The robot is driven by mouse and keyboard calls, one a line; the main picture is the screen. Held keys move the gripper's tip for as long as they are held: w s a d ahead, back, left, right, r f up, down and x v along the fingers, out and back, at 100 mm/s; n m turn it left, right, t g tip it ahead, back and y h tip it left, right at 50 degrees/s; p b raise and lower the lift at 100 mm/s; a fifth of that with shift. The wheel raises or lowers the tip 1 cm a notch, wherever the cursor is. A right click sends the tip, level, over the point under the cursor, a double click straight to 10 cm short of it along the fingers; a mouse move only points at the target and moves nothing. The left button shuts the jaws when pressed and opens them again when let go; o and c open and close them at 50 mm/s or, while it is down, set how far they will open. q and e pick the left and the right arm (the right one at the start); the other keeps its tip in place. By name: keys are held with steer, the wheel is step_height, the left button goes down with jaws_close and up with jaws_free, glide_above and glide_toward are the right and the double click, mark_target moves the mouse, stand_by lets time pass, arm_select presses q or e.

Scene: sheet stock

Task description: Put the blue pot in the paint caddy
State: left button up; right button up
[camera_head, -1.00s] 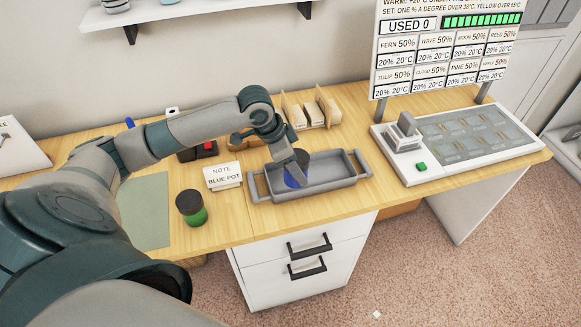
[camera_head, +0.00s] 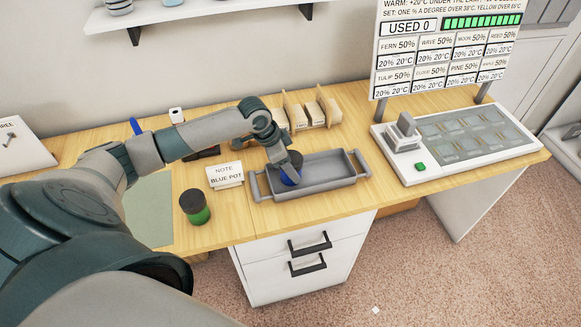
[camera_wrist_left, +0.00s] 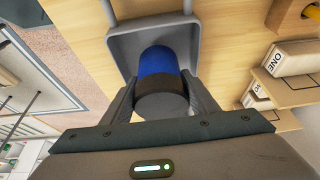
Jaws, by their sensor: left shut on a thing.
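The blue pot (camera_head: 290,179) has a dark lid. It is at the left end of the grey paint caddy (camera_head: 330,184), a tray with a handle at each end. My left gripper (camera_head: 287,166) is shut on the pot from above. In the left wrist view, the blue pot (camera_wrist_left: 158,64) sits between the fingers of my left gripper (camera_wrist_left: 160,98), with the caddy (camera_wrist_left: 120,45) around and beneath it. I cannot tell whether the pot touches the caddy's floor. My right gripper is not in view.
A green pot with a dark lid (camera_head: 195,207) stands to the left. A note card reading "BLUE POT" (camera_head: 225,175) stands left of the caddy. Card holders (camera_head: 310,112) stand behind it. A panel device (camera_head: 455,142) is on the right. The caddy's right part is empty.

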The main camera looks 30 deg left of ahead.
arm_select(q)
steer(key=shift+f, duration=0.8)
steer(key=o, duration=1.1)
steer(key=shift+f, duration=0.1)
steer(key=b+v, duration=0.2)
steer(key=v, duration=1)
steer(key=shift+b, duration=0.3)
